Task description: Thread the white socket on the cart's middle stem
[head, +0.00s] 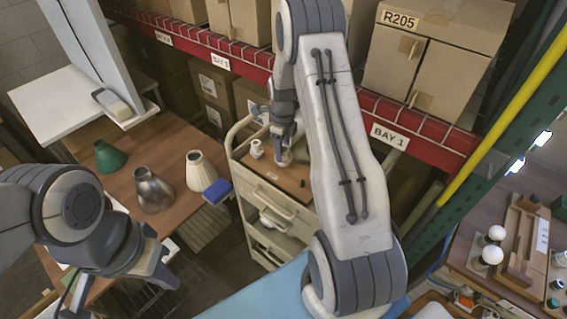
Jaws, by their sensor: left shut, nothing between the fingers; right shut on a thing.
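The cart (262,185) stands in the middle, with a brown top and a cream body. My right gripper (284,150) is over the cart's top, pointing down, and is shut on a small pale thing, which looks like the white socket (284,161). The fingers and arm hide most of it, and I cannot see the middle stem or tell whether the socket is around it. Another small white fitting (256,148) stands upright on the cart top to the left. A small dark piece (303,183) is at the right. My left gripper (165,268) is shut and empty, away from the cart.
A wooden table (130,190) at left holds a green shade (109,156), a grey metal shade (153,190), a cream ribbed shade (200,171) and a blue block (217,192). A red shelf beam (330,90) with boxes runs behind the cart. Another bench (480,215) is at right.

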